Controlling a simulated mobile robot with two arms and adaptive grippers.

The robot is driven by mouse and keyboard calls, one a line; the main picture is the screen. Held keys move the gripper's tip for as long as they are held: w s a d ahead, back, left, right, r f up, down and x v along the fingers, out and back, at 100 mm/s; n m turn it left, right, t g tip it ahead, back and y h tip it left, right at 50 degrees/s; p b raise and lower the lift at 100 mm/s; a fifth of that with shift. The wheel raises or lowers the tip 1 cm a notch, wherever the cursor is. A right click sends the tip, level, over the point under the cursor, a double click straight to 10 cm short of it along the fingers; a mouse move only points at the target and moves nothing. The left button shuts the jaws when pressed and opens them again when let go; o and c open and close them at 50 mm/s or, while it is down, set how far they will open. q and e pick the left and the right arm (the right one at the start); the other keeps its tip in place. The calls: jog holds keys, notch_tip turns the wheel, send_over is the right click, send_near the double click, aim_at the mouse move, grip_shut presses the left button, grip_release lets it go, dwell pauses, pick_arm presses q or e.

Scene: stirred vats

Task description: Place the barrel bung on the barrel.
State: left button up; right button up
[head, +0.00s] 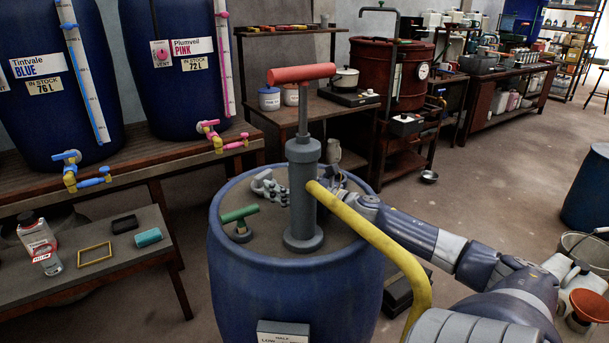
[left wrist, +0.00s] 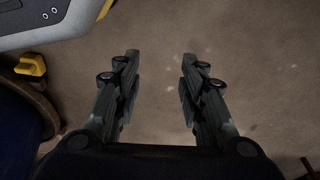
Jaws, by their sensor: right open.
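A large blue barrel (head: 290,290) stands in the middle of the head view. The barrel bung (head: 240,218), with a green T-shaped handle and a grey base, stands upright on the left part of the barrel's lid. I cannot tell whether it sits in an opening. My right gripper (head: 266,187) is open above the lid, just behind and right of the bung, apart from its handle. The pump partly hides this gripper and its wrist. My left gripper (left wrist: 158,62) is open and empty above bare floor in the left wrist view; it is not visible in the head view.
A grey hand pump (head: 302,185) with a red handle rises from the lid. Its yellow hose (head: 385,245) runs to the lower right, across my right arm. A low table (head: 110,270) with small items stands left.

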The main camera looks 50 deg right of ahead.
pick_arm(q)
jog(key=s+f, duration=0.1)
jog(key=f, duration=0.1)
jog(key=s+f+p, duration=0.1)
jog(key=s+f, duration=0.1)
jog(key=shift+s+a+f, duration=0.2)
jog(key=shift+f, duration=0.05)
pick_arm(e)
jog(key=s, duration=0.6)
jog(key=shift+s+d, duration=0.3)
